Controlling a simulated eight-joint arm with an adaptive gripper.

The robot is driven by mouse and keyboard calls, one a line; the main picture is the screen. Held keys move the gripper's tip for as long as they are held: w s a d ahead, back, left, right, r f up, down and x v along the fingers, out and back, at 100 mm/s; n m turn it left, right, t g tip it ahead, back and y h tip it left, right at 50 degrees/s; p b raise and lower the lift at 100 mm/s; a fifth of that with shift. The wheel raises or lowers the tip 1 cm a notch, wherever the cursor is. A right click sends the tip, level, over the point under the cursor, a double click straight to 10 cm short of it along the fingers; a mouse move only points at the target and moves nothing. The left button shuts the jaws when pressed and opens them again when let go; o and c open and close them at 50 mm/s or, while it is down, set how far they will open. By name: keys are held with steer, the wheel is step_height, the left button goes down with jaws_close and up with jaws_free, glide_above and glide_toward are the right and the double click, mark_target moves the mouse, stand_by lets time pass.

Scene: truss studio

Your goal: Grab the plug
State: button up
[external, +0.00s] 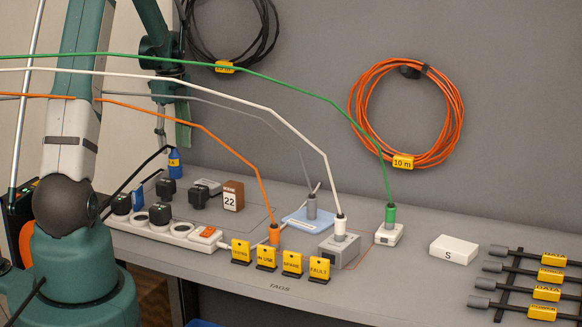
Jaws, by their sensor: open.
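My gripper (172,140) is at the upper left, open and pointing down, partly hidden behind cables. Below it is a blue plug (175,163) with a yellow tag and a black cable; whether they touch cannot be told. Black plugs (165,189) stand nearby, and others (121,205) sit on the white power strip (175,232). An orange plug (275,234), a white plug (340,227), a green plug (390,213) and a grey plug (311,206) stand upright with cables rising left. Which plug is meant cannot be told.
Yellow tags (292,263) stand along the front edge. A grey box (340,250), a white box (454,249) and a black rack (520,285) with tagged cables are on the bench (420,285). Cable coils (405,115) hang on the wall. Taut cables cross before my arm.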

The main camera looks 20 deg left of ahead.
mark_target(175, 165)
steer(key=shift+f, duration=0.1)
steer(key=shift+f, duration=1.2)
steer(key=shift+w+f, duration=0.1)
steer(key=shift+f, duration=2.5)
steer(key=shift+d, duration=0.1)
steer(key=c, duration=1)
